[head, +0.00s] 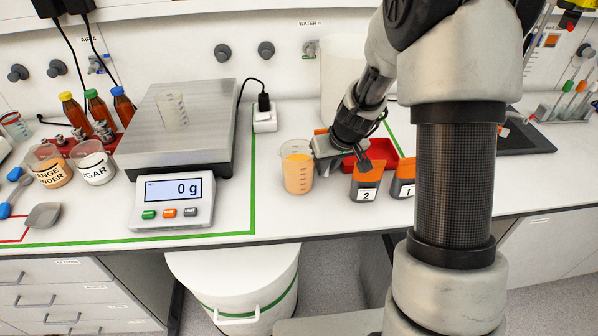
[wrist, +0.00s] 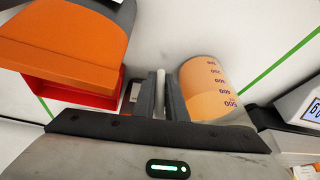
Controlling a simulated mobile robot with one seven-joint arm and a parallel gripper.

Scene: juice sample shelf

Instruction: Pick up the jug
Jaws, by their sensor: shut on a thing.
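The jug (head: 297,174) is a clear graduated vessel holding orange liquid. It stands upright on the white bench, right of the scale. In the wrist view the jug (wrist: 212,88) is right of the fingers, with its volume marks showing. My gripper (head: 323,150) is at the jug's right side. In the wrist view my gripper (wrist: 161,98) is shut on a narrow pale upright strip, which looks like the jug's handle. In the head view my gripper hides the handle. I see no clear gap under the jug.
Orange-topped containers marked 2 (head: 366,183) and 1 (head: 402,180) stand close to my gripper, by a red tray (head: 381,148). A power adapter (head: 264,119) is behind the jug.

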